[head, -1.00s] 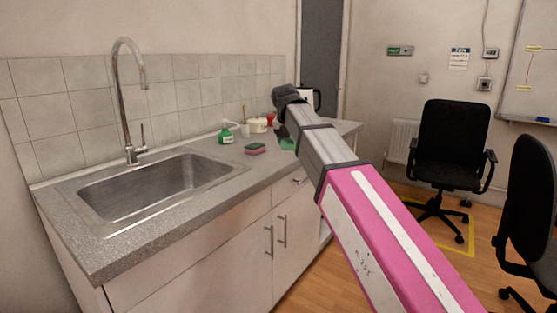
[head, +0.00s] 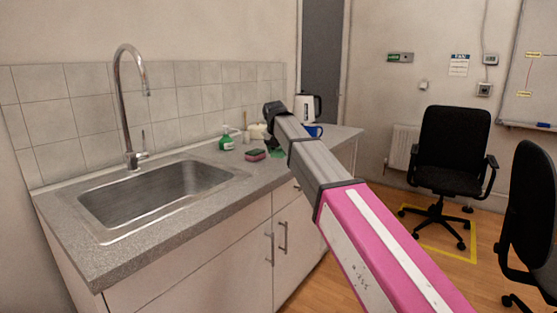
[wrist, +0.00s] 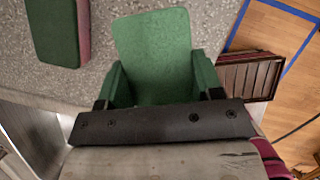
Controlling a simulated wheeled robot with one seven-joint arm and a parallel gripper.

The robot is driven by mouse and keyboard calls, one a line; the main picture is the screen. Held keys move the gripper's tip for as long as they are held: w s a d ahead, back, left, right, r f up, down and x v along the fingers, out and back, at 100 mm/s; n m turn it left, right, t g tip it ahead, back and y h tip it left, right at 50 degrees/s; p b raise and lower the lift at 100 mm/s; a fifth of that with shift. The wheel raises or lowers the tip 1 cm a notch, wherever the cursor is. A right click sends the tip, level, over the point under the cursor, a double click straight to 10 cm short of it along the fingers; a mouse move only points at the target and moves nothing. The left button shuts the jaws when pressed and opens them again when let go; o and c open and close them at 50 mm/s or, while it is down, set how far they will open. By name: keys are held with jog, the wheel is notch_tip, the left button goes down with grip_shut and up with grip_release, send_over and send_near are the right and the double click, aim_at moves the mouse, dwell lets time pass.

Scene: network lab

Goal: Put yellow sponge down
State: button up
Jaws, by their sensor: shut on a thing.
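My gripper (wrist: 160,78) is shut on a flat block with a green face, taken as the yellow sponge (wrist: 152,45); no yellow side shows. In the wrist view it lies between the two green fingers, over the speckled grey counter (wrist: 120,8). I cannot tell whether it touches the counter. In the head view, a green patch (head: 277,153) shows below my dark wrist, low over the counter's right part; whether it is sponge or finger is unclear. A second sponge, pink and green (head: 255,155), lies on the counter just left; it also shows in the wrist view (wrist: 55,32).
A green bottle (head: 226,140) stands behind the pink sponge. A white kettle (head: 308,107) and blue mug (head: 314,131) stand at the counter's far end. The sink (head: 155,193) is left. The counter's front edge drops to the wooden floor (wrist: 275,35). Black chairs (head: 450,150) stand right.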

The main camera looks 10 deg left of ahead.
aim_at(279, 166)
jog(key=shift+f, duration=2)
jog(key=o, duration=1)
jog(key=shift+f, duration=0.1)
jog(key=v, duration=1.2)
jog(key=shift+s, duration=0.1)
